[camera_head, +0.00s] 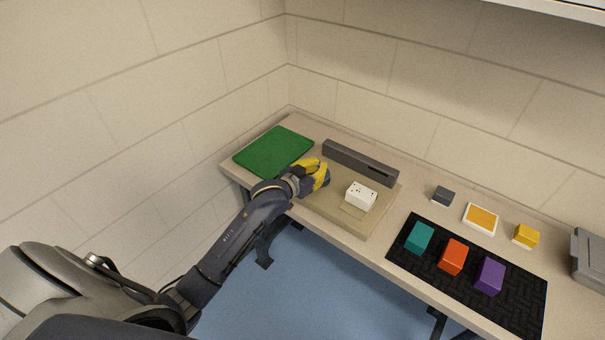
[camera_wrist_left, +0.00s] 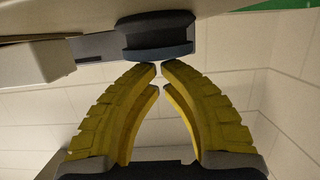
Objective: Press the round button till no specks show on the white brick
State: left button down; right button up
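The white brick (camera_head: 360,196) sits on a beige press base (camera_head: 371,225), and several dark specks show on its top. My left gripper (camera_head: 322,177) is at the left end of the base, left of the brick. Its yellow fingers are closed, with their tips almost meeting (camera_wrist_left: 160,68) in the left wrist view. A dark rounded piece that looks like the round button (camera_wrist_left: 157,38) is right by the fingertips there. I cannot tell whether they touch it. In the head view the fingers largely hide the button. My right gripper is not in view.
A dark grey bar (camera_head: 358,163) stands behind the brick. A green mat (camera_head: 274,151) lies at the left. A black mat (camera_head: 519,309) on the right holds teal, orange and purple blocks. Behind it are a grey block (camera_head: 440,195), an orange-topped tile (camera_head: 480,219) and a yellow block (camera_head: 526,235).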

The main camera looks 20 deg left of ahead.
pick_arm(q)
jog(key=shift+r, duration=0.95)
jog(key=v, duration=1)
jog(key=shift+f, duration=0.2)
jog(key=c, duration=2.1)
grip_release()
jog(key=shift+r, duration=0.1)
grip_shut()
jog(key=shift+w+a+r, duration=0.1)
jog(key=shift+r, duration=0.5)
jog(key=shift+w+a+r, duration=0.1)
jog(key=shift+r, duration=0.5)
